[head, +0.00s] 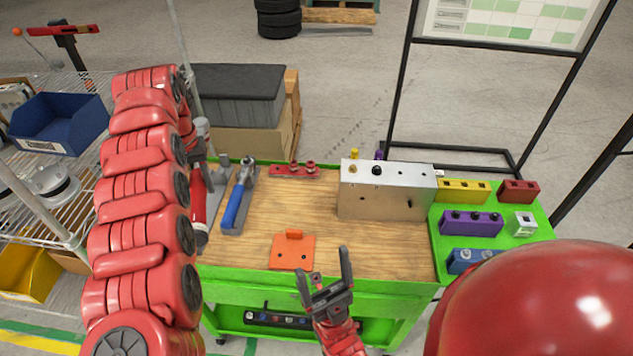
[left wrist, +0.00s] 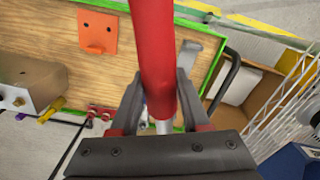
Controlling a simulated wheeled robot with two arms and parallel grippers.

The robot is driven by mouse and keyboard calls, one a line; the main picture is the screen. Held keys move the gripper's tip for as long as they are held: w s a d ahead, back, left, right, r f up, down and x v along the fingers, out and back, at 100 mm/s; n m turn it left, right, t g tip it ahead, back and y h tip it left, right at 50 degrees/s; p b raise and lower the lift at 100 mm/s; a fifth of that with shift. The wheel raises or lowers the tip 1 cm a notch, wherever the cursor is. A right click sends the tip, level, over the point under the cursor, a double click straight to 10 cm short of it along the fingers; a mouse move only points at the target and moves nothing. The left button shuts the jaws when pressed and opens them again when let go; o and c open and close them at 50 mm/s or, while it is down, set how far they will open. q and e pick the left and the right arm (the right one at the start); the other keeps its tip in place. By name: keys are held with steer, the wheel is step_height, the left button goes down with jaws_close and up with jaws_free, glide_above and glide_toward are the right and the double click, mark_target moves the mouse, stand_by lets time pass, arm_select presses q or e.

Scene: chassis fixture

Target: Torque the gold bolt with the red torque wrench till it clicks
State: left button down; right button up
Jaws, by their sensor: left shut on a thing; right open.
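The red torque wrench (head: 199,193) shows at the left edge of the workbench in the head view, partly hidden by my left arm. My left gripper (left wrist: 160,88) is shut on it; the red shaft (left wrist: 155,45) runs up between the fingers in the left wrist view. The gold bolt (head: 353,168) is at the left of the top of the metal block (head: 385,195), beside a black one (head: 376,171). The wrench is well to the left of the block, apart from the bolt. My right gripper (head: 325,284) is open and empty over the bench's front edge.
A red rack (head: 294,170) lies at the back, an orange bracket (head: 292,252) at the front. A green tray (head: 500,220) with coloured holders is at right. Bare wood (head: 280,215) lies left of the block.

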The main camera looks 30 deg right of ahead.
arm_select(q)
steer(key=shift+m, duration=0.9)
steer(key=d, duration=0.3)
steer(key=s+d+p, duration=0.1)
steer(key=d, duration=0.1)
steer(key=shift+d+r, duration=0.3)
steer(key=shift+r, duration=0.1)
steer(key=shift+s+d, duration=0.2)
steer(key=shift+s, duration=0.1)
steer(key=shift+s+d+m+p, duration=0.25)
steer(key=shift+d+m+p, duration=0.2)
steer(key=shift+d, duration=0.45)
